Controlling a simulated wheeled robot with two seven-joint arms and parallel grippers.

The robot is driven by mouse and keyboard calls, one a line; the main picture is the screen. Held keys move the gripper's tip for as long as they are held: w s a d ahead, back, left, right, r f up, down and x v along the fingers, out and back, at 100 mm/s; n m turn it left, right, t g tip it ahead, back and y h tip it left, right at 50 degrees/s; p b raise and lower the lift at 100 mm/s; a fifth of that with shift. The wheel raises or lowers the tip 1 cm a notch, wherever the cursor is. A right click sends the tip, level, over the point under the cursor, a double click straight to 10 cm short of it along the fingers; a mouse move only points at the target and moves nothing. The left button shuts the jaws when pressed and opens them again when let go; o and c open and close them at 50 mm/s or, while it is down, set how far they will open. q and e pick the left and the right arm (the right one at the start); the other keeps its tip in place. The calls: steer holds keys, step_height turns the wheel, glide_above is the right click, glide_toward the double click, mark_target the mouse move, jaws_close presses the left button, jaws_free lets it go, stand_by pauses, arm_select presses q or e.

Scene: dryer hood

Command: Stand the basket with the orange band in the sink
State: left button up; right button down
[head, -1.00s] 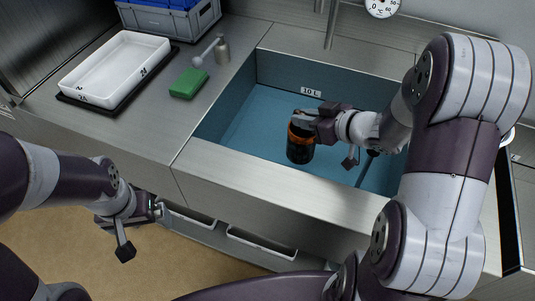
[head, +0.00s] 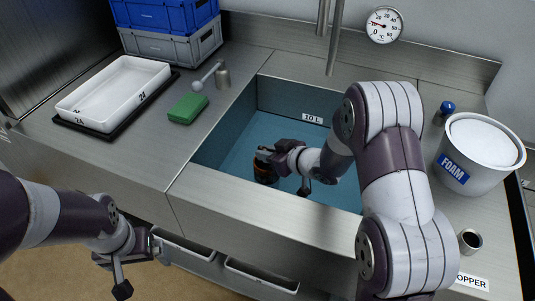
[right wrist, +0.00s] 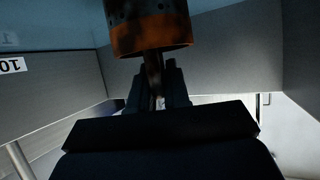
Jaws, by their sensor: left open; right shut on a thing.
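The basket with the orange band (head: 263,173) is a dark, small cylinder inside the blue-walled sink (head: 285,98). My right gripper (head: 270,154) is shut on it near its top, and the gripper and wrist hide part of it. The basket looks about upright, low in the sink; I cannot tell whether it touches the floor. In the right wrist view the basket (right wrist: 150,35) is above the fingers (right wrist: 157,85), with its orange band showing. My left gripper (head: 153,246) is open and empty in front of the counter, away from the sink.
Stacked crates (head: 172,40) stand behind. Right of the sink are a FOAM tub (head: 478,155), a blue-topped item and a metal cup (head: 470,241). A tap hangs over the sink's back.

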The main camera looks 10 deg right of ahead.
steer(key=shift+f, duration=0.15)
steer(key=c, duration=1.1)
jaws_free()
steer(key=shift+r, duration=0.25)
steer(key=p+v, duration=0.2)
steer(key=v, duration=1)
